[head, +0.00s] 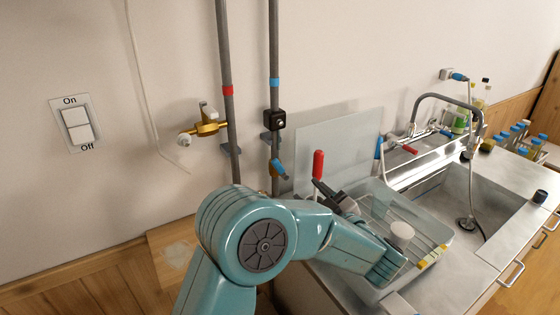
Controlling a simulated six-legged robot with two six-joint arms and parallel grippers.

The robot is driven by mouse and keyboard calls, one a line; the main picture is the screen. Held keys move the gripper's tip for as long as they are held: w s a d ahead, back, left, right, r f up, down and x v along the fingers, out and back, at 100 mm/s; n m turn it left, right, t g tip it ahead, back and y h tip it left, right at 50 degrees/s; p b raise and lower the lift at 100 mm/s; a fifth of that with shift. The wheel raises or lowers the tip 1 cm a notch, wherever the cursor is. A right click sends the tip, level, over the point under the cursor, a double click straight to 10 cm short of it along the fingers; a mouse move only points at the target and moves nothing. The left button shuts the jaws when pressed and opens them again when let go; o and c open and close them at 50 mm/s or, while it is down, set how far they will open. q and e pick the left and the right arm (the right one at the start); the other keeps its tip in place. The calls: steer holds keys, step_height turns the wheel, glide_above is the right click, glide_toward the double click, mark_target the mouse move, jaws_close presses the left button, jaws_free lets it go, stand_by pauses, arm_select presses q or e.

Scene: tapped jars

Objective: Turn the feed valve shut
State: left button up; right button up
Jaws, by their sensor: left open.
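A brass valve (208,127) sits on the grey pipe with a red band, left of centre. Its small lever (208,111) stands up and its pale outlet points left. A second grey pipe with a blue band carries a black box (274,120) and, lower down, a blue-handled tap (279,168). A red upright handle (318,163) stands by the sink's left end. No label shows which is the feed valve. My left gripper (318,192) is open, its dark fingers just below the red handle in the picture. I cannot tell whether they touch it. My right gripper is not in view.
A steel sink (455,199), a curved tap and several bottles are at the right. A grey panel (338,142) leans behind. An On/Off switch (76,124) is on the left wall.

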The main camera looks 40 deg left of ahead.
mark_target(279, 167)
arm_select(q)
steer(key=p+x, duration=0.2)
steer(key=x, duration=0.5)
steer(key=p+x, duration=0.2)
steer(key=x, duration=0.6)
steer(key=shift+s+f, duration=0.1)
steer(key=shift+f, duration=0.15)
steer(key=shift+a, duration=0.4)
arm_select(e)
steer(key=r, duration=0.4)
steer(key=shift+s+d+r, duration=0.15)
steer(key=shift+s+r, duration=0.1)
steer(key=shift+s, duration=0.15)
arm_select(q)
steer(key=shift+c, duration=0.3)
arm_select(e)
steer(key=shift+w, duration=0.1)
arm_select(q)
jaws_close()
